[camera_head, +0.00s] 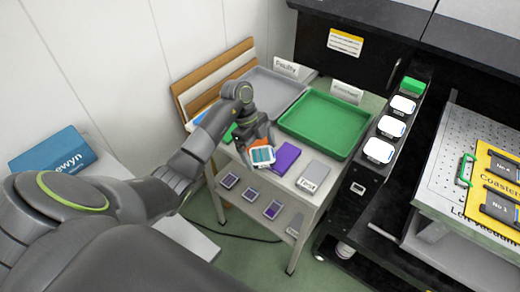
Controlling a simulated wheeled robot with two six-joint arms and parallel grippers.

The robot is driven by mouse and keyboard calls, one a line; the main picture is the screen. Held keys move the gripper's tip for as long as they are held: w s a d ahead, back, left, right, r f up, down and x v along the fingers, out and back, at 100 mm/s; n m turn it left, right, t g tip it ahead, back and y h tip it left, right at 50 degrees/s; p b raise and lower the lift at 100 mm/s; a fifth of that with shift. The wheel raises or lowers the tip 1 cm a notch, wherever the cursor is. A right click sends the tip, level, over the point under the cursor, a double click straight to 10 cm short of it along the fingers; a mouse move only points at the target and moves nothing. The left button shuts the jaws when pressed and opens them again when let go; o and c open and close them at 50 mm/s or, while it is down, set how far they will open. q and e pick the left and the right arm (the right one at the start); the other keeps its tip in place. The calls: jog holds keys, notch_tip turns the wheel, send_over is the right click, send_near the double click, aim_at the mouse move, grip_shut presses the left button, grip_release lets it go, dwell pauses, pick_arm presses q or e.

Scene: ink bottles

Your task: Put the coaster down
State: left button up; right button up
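My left gripper (259,147) reaches over the front of a white cart (299,203). It appears shut on a coaster (262,157), a light square with a teal pattern, held at the fingertips and tilted. An orange patch shows just behind it. Whether the coaster touches the cart top is hard to tell. A green tray (325,124) lies behind and right of the gripper. A grey tray (273,90) with a sign reading "Faulty" (286,67) lies farther back. My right gripper is out of view.
A purple box (286,158) and a grey labelled block (313,177) sit right of the gripper. Several small dark squares lie on the lower shelf. A black bench with white pads (379,150) stands at right, beside a perforated plate with a yellow board (482,197). Both trays look empty.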

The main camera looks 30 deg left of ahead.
pick_arm(q)
jog(key=shift+o, duration=0.7)
